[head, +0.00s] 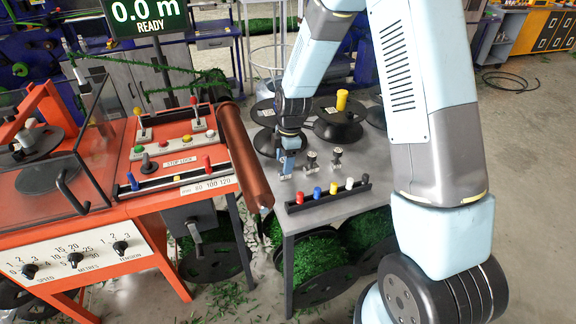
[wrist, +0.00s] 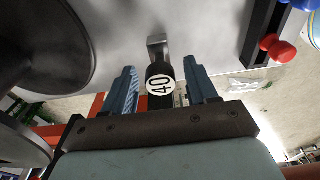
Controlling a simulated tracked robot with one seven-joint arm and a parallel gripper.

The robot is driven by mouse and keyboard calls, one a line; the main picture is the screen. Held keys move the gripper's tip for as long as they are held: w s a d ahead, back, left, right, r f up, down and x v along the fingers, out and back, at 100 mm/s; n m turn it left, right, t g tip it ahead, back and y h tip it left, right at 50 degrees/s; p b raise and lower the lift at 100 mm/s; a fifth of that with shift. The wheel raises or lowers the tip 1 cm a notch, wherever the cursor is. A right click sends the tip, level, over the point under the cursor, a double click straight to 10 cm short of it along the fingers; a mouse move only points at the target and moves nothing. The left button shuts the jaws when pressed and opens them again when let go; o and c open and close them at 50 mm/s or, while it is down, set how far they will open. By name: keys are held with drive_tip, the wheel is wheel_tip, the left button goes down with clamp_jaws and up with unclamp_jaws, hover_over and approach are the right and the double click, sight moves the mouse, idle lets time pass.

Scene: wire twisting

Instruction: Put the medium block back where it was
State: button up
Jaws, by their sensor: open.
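My gripper (head: 286,170) points down at the grey table, its two blue fingers low over the top. In the wrist view my gripper (wrist: 159,68) is open, with one finger on each side of a dark block (wrist: 161,88) marked 40 with a grey metal end. A gap shows between the block and each finger. In the head view my gripper hides most of this block. Two more small dark-and-silver pieces, a middle one (head: 310,160) and a right one (head: 337,156), stand in a row to the right. I cannot tell which piece is the medium block.
A black rack (head: 328,198) with several coloured knobs lies along the table's front. Black spools, one with a yellow post (head: 342,101), stand behind my gripper. The orange machine (head: 170,160) is left of the table. Bare table (head: 365,165) shows right of the pieces.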

drive_tip(key=r, duration=0.6)
drive_tip(key=d+r, duration=0.1)
drive_tip(key=r, duration=0.2)
drive_tip(key=shift+w+d+r, duration=0.1)
drive_tip(key=shift+w+r, duration=0.05)
drive_tip(key=shift+r, duration=0.15)
drive_tip(key=s+d+r+m+t, duration=0.2)
drive_tip(key=s+d+r+m, duration=0.3)
drive_tip(key=r, duration=0.4)
drive_tip(key=s+d+r+m+t, duration=0.1)
drive_tip(key=s+d+r+m, duration=0.5)
drive_tip(key=r, duration=0.3)
drive_tip(key=s+d+r+m+t, duration=0.1)
drive_tip(key=s+d+r+m, duration=0.1)
drive_tip(key=s, duration=0.3)
drive_tip(key=s+d+r+m+t+h, duration=0.1)
drive_tip(key=s+d+r+m, duration=0.1)
drive_tip(key=s+d+m, duration=0.1)
drive_tip(key=s+d+r+m+t, duration=0.1)
drive_tip(key=s+d+r+m, duration=0.1)
drive_tip(key=s+m, duration=0.3)
drive_tip(key=shift+s+d+r, duration=0.2)
drive_tip(key=shift+s+d, duration=0.1)
drive_tip(key=shift+s, duration=0.7)
